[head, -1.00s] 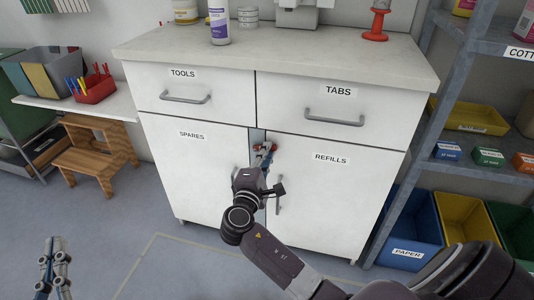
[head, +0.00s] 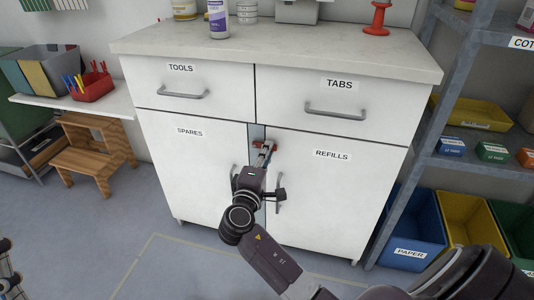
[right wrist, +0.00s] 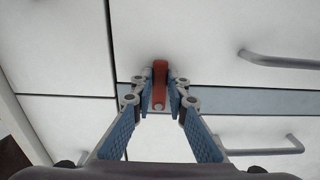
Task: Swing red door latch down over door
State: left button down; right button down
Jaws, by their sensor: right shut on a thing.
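The small red latch (head: 271,147) sits at the top of the grey strip between the SPARES door (head: 195,170) and the REFILLS door (head: 335,190). In the right wrist view the latch (right wrist: 159,76) lies crosswise over the strip, reaching onto the door at the top of the picture. My right gripper (right wrist: 161,100) is shut on the latch, one blue-padded finger on each side. In the head view the right gripper (head: 264,153) hides part of the latch. My left gripper (head: 8,268) is cut off at the lower left edge; its jaws cannot be judged.
Bar handles stand on both doors; the REFILLS handle (head: 278,194) is close to my right wrist. The TABS drawer (head: 338,105) and TOOLS drawer (head: 185,88) above are closed. Blue shelving (head: 430,130) with bins stands at right, a wooden step stool (head: 88,155) at left.

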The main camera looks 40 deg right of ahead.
jog(key=shift+f, duration=0.1)
jog(key=c, duration=1.9)
grip_release()
jog(key=v, duration=1.2)
